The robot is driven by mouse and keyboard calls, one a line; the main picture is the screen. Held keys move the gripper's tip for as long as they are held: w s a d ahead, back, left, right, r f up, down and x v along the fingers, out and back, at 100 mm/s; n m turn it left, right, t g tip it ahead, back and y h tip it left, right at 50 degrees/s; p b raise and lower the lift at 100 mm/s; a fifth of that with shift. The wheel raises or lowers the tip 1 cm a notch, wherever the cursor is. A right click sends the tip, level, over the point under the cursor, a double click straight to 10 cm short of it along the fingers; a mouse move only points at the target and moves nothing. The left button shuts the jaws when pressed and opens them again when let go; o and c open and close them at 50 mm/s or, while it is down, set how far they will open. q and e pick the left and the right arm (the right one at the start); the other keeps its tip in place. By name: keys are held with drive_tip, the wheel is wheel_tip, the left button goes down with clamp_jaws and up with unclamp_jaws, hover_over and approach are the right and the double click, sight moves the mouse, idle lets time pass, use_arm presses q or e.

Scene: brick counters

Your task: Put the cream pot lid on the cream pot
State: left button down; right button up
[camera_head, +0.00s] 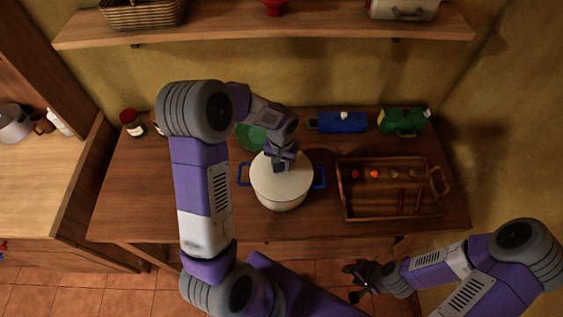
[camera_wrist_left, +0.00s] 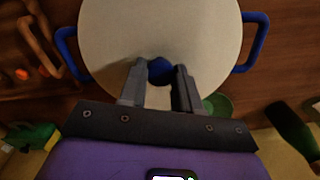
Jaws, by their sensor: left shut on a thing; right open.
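The cream pot lid (camera_head: 290,183), round and with a blue knob (camera_wrist_left: 160,68), lies level over the cream pot (camera_head: 282,206). The pot stands on the wooden counter with blue handles (camera_head: 319,177) at both sides. My left gripper (camera_head: 280,166) comes from above and is shut on the knob, which shows between its fingers in the left wrist view. The lid (camera_wrist_left: 160,30) hides the pot's opening and looks centred between the handles. I cannot tell whether it rests on the rim or is slightly above it. My right gripper (camera_head: 357,283) is open and empty, in front of the counter.
A wooden tray (camera_head: 343,207) with small items is right of the pot. A blue object (camera_head: 342,123) and a green one (camera_head: 404,120) stand behind it. A green bowl (camera_head: 250,138) is behind the pot. A shelf (camera_head: 250,34) runs above. The counter's front strip is clear.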

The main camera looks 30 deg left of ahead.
use_arm(q)
drive_tip(key=shift+c, duration=1.2)
unclamp_jaws()
drive_tip(key=shift+r, duration=0.15)
drive_tip(key=shift+r+p, duration=2.4)
drive_tip(key=shift+r, duration=1)
